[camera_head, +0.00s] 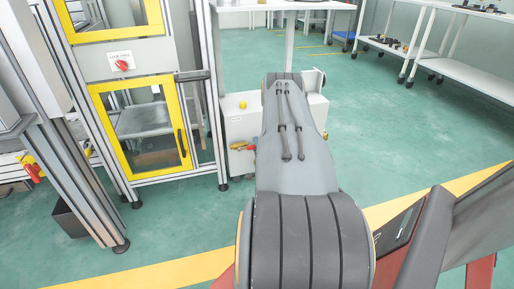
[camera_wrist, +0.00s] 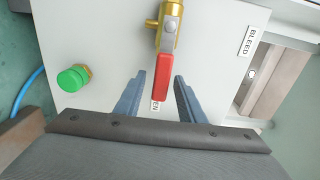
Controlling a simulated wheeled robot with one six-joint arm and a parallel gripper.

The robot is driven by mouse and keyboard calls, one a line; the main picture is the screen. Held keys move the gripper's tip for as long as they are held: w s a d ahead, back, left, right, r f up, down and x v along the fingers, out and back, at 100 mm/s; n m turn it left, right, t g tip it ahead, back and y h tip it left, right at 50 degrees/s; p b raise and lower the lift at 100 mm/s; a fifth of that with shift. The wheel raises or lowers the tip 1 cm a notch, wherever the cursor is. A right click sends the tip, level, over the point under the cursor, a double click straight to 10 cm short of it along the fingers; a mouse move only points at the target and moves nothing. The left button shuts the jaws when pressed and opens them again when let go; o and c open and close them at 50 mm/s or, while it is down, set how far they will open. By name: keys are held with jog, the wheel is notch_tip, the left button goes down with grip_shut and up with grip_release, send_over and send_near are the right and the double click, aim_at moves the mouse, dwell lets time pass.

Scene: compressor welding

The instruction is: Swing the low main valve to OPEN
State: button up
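The valve has a brass body (camera_wrist: 170,12) and a red lever (camera_wrist: 163,70) on a pale panel in the wrist view. The lever points down the picture, between the two fingers of my gripper (camera_wrist: 161,78). The fingers are apart, with a visible gap on each side of the lever. A white label (camera_wrist: 155,106) behind the lever is partly covered; only "EN" is readable. My arm hides my gripper there.
A green knob (camera_wrist: 73,78) and a "BLEED" label (camera_wrist: 248,41) flank the valve. A yellow-framed door (camera_head: 140,165) stands left of the cabinet. Shelving (camera_head: 470,75) stands at right; green floor (camera_head: 400,130) is clear between.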

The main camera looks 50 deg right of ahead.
jog(key=p+v, duration=0.2)
jog(key=v, duration=0.5)
jog(key=shift+s+a+p, duration=0.2)
jog(key=shift+s+p, duration=0.15)
dwell(0.6)
